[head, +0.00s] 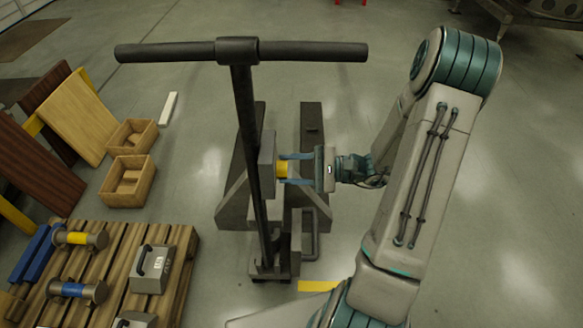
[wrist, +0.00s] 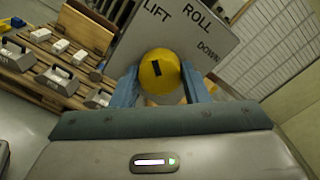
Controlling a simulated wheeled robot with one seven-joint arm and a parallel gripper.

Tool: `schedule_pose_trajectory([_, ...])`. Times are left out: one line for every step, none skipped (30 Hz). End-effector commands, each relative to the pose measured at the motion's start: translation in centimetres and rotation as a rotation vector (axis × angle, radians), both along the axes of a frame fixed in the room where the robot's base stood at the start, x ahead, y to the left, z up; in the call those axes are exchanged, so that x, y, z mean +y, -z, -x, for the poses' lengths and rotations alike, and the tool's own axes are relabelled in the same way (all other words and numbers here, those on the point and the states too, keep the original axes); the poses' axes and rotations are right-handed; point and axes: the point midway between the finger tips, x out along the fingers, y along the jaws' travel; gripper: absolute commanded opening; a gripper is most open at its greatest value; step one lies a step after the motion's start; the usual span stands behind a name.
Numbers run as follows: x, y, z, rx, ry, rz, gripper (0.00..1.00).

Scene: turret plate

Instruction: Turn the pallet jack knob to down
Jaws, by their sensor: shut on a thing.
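The pallet jack (head: 240,130) stands upright in the head view, its black T-handle on top and its forks running away from me. A yellow knob (head: 281,170) sticks out from the box on its shaft. In the wrist view the round yellow knob (wrist: 166,76) sits before a grey plate (wrist: 178,40) lettered LIFT, ROLL and DOWN. A short black mark on the knob lies on the side towards LIFT. My gripper (head: 287,170) comes from the right and is shut on the knob, one blue finger on each side.
A wooden pallet (head: 105,262) with grey weights and yellow and blue cylinders stands at the lower left. Wooden boxes (head: 128,181) and leaning boards (head: 76,117) are behind it.

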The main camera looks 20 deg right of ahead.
Motion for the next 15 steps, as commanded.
schedule_pose_trajectory([-0.02,-0.06,0.0,0.006,0.0,-0.002,0.18])
schedule_pose_trajectory([-0.02,-0.08,0.01,0.011,0.0,-0.004,0.18])
schedule_pose_trajectory([-0.02,-0.11,0.01,0.022,0.0,-0.007,0.18])
schedule_pose_trajectory([-0.02,-0.13,0.01,0.031,0.0,-0.009,0.18])
schedule_pose_trajectory([-0.02,-0.15,0.0,0.041,-0.001,-0.013,0.18])
schedule_pose_trajectory([-0.02,-0.19,0.0,0.056,-0.001,-0.018,0.18])
schedule_pose_trajectory([-0.02,-0.23,0.0,0.071,-0.001,-0.023,0.18])
schedule_pose_trajectory([-0.03,-0.25,0.0,0.086,-0.001,-0.027,0.18])
schedule_pose_trajectory([-0.03,-0.3,0.0,0.11,0.0,-0.036,0.18])
schedule_pose_trajectory([-0.03,-0.31,0.0,0.13,0.0,-0.042,0.18])
schedule_pose_trajectory([-0.03,-0.33,0.01,0.151,-0.001,-0.049,0.18])
schedule_pose_trajectory([-0.03,-0.38,0.0,0.18,-0.001,-0.058,0.18])
schedule_pose_trajectory([-0.03,-0.41,0.01,0.205,0.0,-0.066,0.18])
schedule_pose_trajectory([-0.03,-0.42,0.01,0.229,0.0,-0.075,0.18])
schedule_pose_trajectory([-0.03,-0.43,0.02,0.264,-0.001,-0.086,0.18])
